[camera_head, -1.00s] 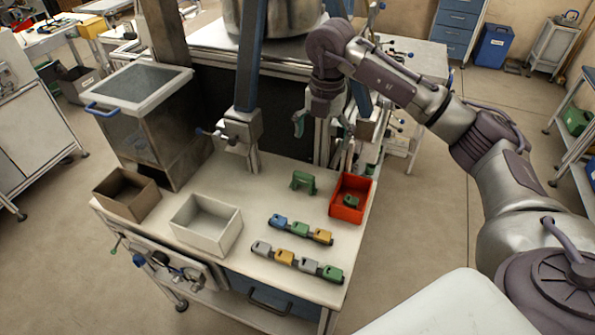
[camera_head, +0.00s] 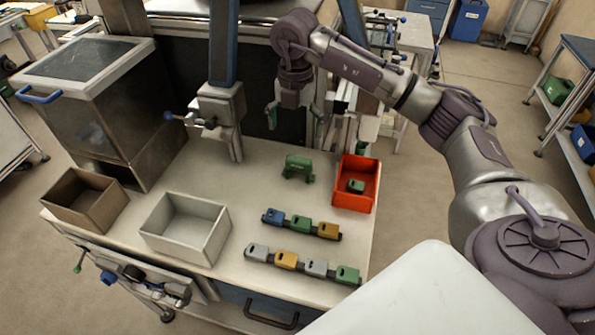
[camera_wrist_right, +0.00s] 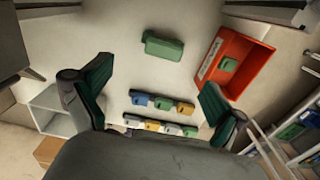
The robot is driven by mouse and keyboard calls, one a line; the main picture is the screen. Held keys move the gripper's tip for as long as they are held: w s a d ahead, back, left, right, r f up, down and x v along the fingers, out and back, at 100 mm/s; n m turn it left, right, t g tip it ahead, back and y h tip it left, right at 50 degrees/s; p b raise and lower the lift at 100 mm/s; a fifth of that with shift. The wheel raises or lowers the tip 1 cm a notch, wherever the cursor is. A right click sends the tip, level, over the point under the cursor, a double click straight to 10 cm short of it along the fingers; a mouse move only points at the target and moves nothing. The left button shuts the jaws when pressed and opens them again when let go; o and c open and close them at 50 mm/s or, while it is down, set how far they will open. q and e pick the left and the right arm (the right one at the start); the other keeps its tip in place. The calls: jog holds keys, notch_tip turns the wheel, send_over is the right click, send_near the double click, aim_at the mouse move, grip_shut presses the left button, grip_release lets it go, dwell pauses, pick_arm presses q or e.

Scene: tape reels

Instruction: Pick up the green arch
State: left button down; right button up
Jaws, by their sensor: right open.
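The green arch (camera_head: 298,168) stands on the light tabletop, left of the red bin. In the right wrist view the green arch (camera_wrist_right: 162,46) lies ahead of the fingers, near the upper middle. My right gripper (camera_head: 296,119) hangs above and behind the arch in the head view, apart from it. It is open and empty; its two green-padded fingers spread wide in the wrist view (camera_wrist_right: 156,88). My left gripper is not in view.
A red bin (camera_head: 340,194) holds a small green block (camera_head: 355,186). Two rows of coloured blocks (camera_head: 300,226) lie in front of the arch. A white bin (camera_head: 158,242) and a brown bin (camera_head: 56,208) stand left. Blue posts (camera_head: 224,45) rise behind.

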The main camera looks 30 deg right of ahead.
aim_at(298, 159)
jog(key=f+p, duration=0.1)
jog(key=f, duration=0.2)
jog(key=shift+s, duration=0.2)
notch_tip(298, 159, down, 4)
jog(key=shift+w+f+p, duration=0.1)
jog(key=shift+p, duration=0.3)
jog(key=shift+f, duration=0.4)
jog(key=f+p, duration=0.1)
jog(key=f, duration=0.1)
jog(key=f+p, duration=0.1)
jog(key=f, duration=0.1)
jog(key=shift+s+d+f+p, duration=0.2)
jog(key=shift+p, duration=0.1)
jog(key=shift+f, duration=0.3)
jog(key=c, duration=1.4)
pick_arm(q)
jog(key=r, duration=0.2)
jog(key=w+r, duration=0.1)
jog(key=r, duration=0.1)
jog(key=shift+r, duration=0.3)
pick_arm(e)
jog(key=shift+r, duration=0.1)
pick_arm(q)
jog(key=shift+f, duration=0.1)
pick_arm(e)
jog(key=shift+r, duration=0.1)
